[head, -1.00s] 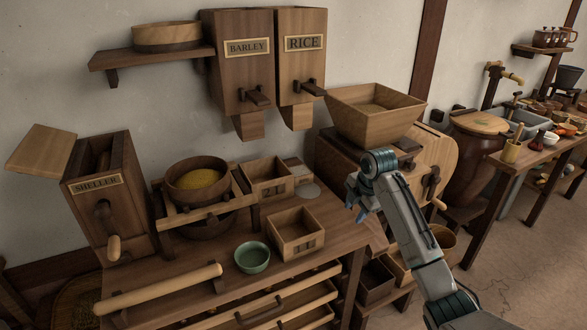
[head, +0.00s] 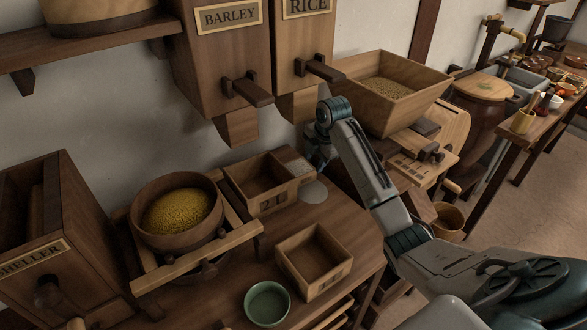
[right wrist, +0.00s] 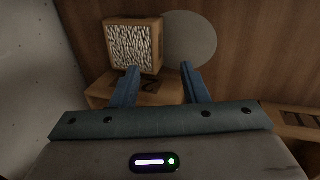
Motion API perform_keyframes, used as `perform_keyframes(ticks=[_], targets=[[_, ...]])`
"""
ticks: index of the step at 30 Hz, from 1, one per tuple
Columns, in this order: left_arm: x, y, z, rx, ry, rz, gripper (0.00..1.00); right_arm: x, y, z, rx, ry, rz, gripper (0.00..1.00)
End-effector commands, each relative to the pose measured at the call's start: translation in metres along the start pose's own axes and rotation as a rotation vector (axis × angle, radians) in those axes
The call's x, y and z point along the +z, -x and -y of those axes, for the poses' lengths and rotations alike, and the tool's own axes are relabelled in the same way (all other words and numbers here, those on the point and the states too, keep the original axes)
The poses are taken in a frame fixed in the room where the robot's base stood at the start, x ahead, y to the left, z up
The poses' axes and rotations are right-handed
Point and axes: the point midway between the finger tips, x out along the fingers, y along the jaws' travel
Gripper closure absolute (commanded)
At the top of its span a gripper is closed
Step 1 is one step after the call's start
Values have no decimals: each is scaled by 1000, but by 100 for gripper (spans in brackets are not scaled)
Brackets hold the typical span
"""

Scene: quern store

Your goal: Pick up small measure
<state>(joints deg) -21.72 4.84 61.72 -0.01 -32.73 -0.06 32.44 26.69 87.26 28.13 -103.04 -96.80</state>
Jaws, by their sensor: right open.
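A small square wooden measure with white grain at its top shows in the right wrist view (right wrist: 133,45), just beyond my fingertips. In the head view its speckled top (head: 297,168) is partly visible beside my right gripper (head: 318,158). A flat grey disc (head: 313,192) lies beside it, also in the right wrist view (right wrist: 192,40). My right gripper is open with nothing between its two blue fingers (right wrist: 158,80). My left gripper is not in view.
An empty square box (head: 335,273) and a green bowl (head: 266,303) stand nearer on the bench. A sieve of yellow grain (head: 180,210) rests on a wooden frame at left. The barley (head: 224,60) and rice (head: 300,70) bins hang above; a hopper (head: 385,95) stands right.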

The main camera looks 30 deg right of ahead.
Motion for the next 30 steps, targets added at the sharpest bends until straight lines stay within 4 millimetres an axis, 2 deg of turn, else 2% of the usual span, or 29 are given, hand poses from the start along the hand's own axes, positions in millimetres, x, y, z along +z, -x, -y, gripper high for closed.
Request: perform_keyframes(ticks=[4, 11, 17, 21, 30], targets=[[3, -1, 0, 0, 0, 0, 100, -1, -25, 0, -3, 0, -2, 59], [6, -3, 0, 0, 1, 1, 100, -1, -43, -1, -2, 0, -1, 59], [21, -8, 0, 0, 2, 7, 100, -1, -70, -9, -2, 0, -2, 59], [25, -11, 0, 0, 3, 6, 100, -1, -87, -8, -2, 0, -1, 59], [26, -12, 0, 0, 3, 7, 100, 0, -91, -8, 0, 1, 0, 61]])
